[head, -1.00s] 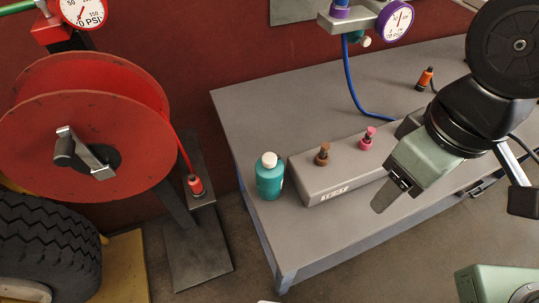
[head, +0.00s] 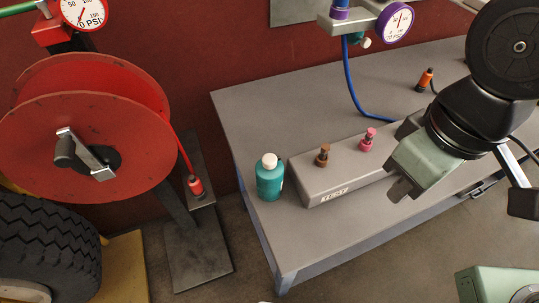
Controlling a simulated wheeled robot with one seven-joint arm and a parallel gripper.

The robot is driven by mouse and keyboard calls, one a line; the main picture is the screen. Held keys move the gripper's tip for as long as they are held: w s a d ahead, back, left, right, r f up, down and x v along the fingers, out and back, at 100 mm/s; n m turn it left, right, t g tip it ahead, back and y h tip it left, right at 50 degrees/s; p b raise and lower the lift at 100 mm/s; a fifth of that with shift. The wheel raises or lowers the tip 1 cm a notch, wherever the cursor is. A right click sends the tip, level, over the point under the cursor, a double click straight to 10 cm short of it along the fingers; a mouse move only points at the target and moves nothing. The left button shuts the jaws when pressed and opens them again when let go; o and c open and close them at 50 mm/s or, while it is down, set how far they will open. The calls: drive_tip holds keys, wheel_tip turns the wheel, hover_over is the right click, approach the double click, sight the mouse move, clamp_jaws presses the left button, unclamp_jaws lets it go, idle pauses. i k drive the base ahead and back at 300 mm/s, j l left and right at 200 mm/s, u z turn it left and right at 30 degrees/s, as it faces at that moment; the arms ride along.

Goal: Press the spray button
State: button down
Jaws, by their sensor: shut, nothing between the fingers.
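No part clearly marked as a spray button can be made out. A teal bottle (head: 270,182) with a white cap stands upright on the grey workbench (head: 284,102), near its left end. Right of it is a long grey box (head: 325,181) with a white label on its front. A brown fitting (head: 322,156) and a pink fitting (head: 367,140) stand up from its top. My gripper (head: 402,190) is shut and empty. It shows in front of the right part of the box, right of the pink fitting, and hides that part. I cannot tell whether it touches the box.
An orange and black fitting (head: 425,79) stands at the back of the bench. A blue hose (head: 350,82) hangs from a bracket with a purple-rimmed gauge (head: 395,22). A red hose reel (head: 70,135) and a tyre (head: 45,240) are at left. The bench's back left is clear.

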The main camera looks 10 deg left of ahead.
sight(270, 161)
drive_tip(key=k+j+z, duration=0.15)
drive_tip(key=j, duration=0.3)
drive_tip(key=j+z, duration=0.15)
drive_tip(key=j, duration=0.35)
drive_tip(key=k+j+z, duration=0.15)
drive_tip(key=j, duration=0.25)
drive_tip(key=k+j+z, duration=0.15)
drive_tip(key=j, duration=0.25)
drive_tip(key=k+j+z, duration=0.1)
drive_tip(key=k+j, duration=0.15)
drive_tip(key=j, duration=0.15)
drive_tip(key=k+j+z, duration=0.15)
drive_tip(key=j, duration=0.25)
